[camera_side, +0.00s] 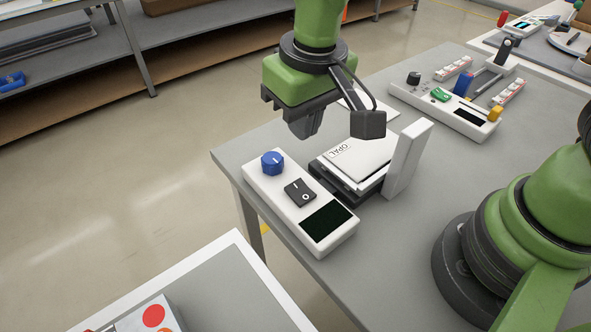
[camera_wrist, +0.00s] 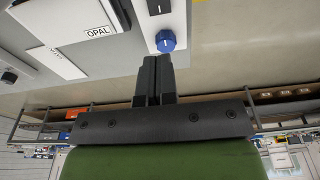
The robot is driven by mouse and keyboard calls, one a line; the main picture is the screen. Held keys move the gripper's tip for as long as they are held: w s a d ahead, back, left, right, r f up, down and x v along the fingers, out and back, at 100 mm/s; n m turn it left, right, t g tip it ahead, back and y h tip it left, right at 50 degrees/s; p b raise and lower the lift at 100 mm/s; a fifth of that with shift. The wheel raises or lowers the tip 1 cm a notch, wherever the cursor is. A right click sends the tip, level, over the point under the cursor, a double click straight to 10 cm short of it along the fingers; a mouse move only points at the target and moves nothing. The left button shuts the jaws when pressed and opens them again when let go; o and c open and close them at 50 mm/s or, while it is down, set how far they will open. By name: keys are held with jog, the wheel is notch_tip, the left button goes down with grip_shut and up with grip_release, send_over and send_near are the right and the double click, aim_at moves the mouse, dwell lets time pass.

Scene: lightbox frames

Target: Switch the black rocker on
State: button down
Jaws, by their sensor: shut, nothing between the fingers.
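The black rocker (camera_side: 300,192) sits on a white control box (camera_side: 262,201), between a blue knob and a dark screen. It bears a white line mark and a circle mark; I cannot tell for sure which end is pressed in. In the wrist view part of the rocker (camera_wrist: 159,7) shows at the top edge, cut off by the frame. My gripper (camera_side: 306,132) is shut and empty. It is above the table, behind and above the control box, apart from the rocker. In the wrist view the closed fingers (camera_wrist: 154,62) point up toward the blue knob.
The blue knob (camera_side: 272,162) and dark screen (camera_side: 326,221) flank the rocker. A white OPAL lightbox (camera_side: 360,156) with an upright white post (camera_side: 407,158) stands behind the box. Another control panel (camera_side: 440,110) with a green rocker lies farther back. Bare table (camera_side: 228,157) shows left of the box.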

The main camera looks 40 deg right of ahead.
aim_at(299, 189)
jog(key=f, duration=0.4)
jog(key=w+f, duration=0.1)
jog(key=f, duration=0.6)
jog(key=shift+w+f, duration=0.35)
jog(key=shift+f, duration=0.3)
jog(key=shift+s+r, duration=0.35)
jog(key=shift+s, duration=0.4)
notch_tip(299, 189, up, 14)
jog(key=s, duration=0.2)
